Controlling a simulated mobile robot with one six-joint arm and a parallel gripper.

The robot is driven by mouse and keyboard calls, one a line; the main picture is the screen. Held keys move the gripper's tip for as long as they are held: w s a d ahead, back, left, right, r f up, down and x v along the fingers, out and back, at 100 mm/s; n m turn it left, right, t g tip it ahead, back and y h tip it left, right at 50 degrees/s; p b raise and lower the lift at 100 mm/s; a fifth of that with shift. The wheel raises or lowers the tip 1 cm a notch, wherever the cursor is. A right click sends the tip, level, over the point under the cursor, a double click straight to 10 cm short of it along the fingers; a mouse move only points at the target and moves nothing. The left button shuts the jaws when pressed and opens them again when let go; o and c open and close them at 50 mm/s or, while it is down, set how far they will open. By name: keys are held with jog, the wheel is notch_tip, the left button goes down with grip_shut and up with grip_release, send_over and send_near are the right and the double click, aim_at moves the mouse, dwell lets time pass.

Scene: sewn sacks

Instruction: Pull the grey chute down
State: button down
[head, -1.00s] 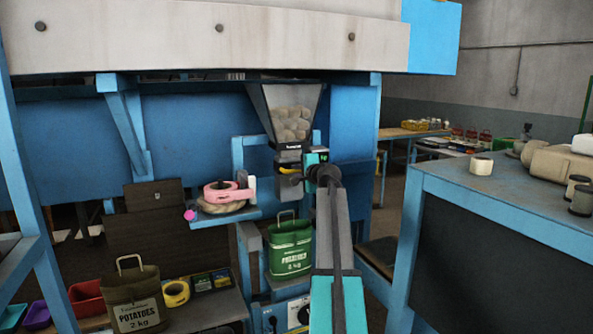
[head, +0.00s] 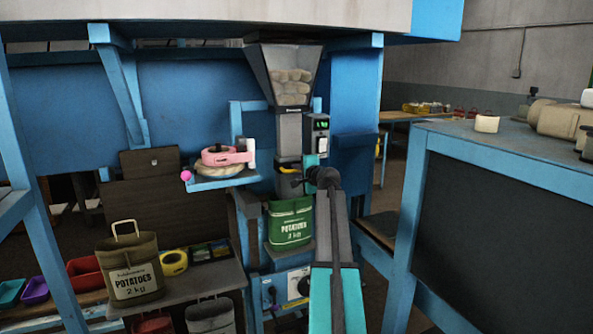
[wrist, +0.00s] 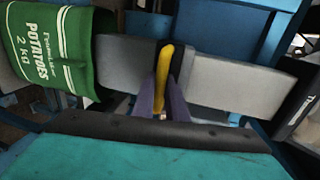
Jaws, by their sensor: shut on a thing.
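The grey chute (head: 286,187) hangs below the hopper of potatoes, with its lower end at the open top of a green potato sack (head: 290,226). In the wrist view the chute (wrist: 225,88) runs across the picture, its end reaching into the sack's mouth (wrist: 50,45). A yellow handle (wrist: 164,68) sits on a dark band around the chute. My gripper (head: 303,180) is shut on this handle. In the wrist view its two fingers (wrist: 163,90) lie either side of the handle. How deep the chute's end sits in the sack is hidden.
The hopper (head: 268,75) and a grey tube (head: 288,132) stand above, with a control box (head: 317,135) at right. A pink tape roll (head: 226,155) lies on a shelf at left. A brown potato sack (head: 130,268) stands lower left. A blue-framed bench (head: 415,210) fills the right.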

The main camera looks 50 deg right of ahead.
jog(key=shift+f, duration=0.35)
jog(key=c, duration=1.8)
grip_release()
jog(key=shift+o, duration=0.2)
jog(key=shift+r, duration=0.1)
jog(key=shift+s, duration=0.15)
jog(key=b+v, duration=0.2)
jog(key=v, duration=1.1)
jog(key=shift+s+a+b, duration=0.25)
jog(key=shift+b, duration=0.1)
